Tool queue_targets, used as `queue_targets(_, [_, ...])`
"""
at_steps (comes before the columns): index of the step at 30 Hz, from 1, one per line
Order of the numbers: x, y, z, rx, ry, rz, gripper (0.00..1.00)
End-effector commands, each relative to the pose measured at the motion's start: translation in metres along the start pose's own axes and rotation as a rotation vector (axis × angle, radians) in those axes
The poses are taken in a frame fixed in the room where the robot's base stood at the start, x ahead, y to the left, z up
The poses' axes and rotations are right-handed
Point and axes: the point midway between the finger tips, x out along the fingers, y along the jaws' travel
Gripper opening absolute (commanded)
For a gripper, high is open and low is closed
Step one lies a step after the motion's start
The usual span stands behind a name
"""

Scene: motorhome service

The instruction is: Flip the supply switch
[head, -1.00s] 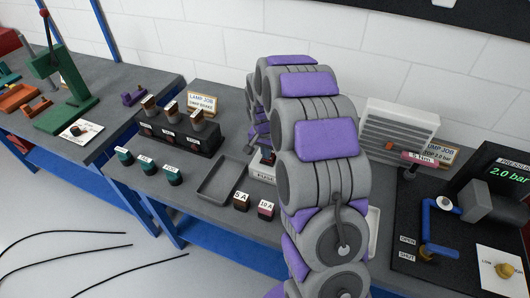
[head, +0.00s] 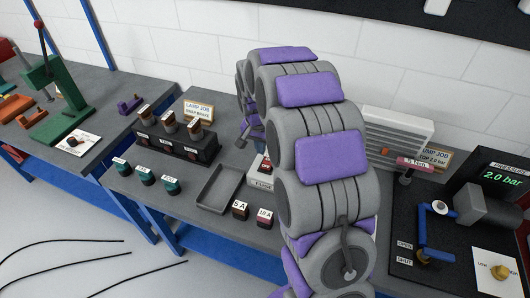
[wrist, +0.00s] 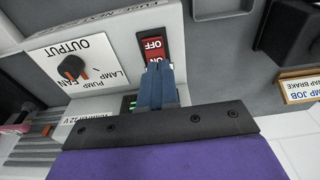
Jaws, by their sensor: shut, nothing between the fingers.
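The supply switch (wrist: 152,48) is a red rocker in a black frame on a pale box (wrist: 112,12). Its OFF end is clear in the wrist view; its ON end is partly covered by my fingertips. My gripper (wrist: 156,72) is shut and empty, its blue-grey fingers over the ON end. I cannot tell whether they touch the rocker. In the head view the box (head: 260,180) stands on the bench, mostly hidden by my arm, and the fingertips are not clear there.
An OUTPUT knob (wrist: 72,67) marked LAMP, FAN and PUMP is beside the switch. A pressure panel (head: 500,185) is at right.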

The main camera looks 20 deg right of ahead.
Motion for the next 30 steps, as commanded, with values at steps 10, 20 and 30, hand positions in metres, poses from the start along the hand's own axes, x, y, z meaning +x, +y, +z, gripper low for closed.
queue_targets(10, [-0.058, 0.008, -0.008, 0.002, -0.007, -0.007, 0.0])
queue_targets(20, [-0.063, 0.001, -0.001, 0.0, -0.002, -0.001, 0.0])
queue_targets(30, [-0.07, 0.008, 0.008, -0.027, -0.01, -0.004, 0.0])
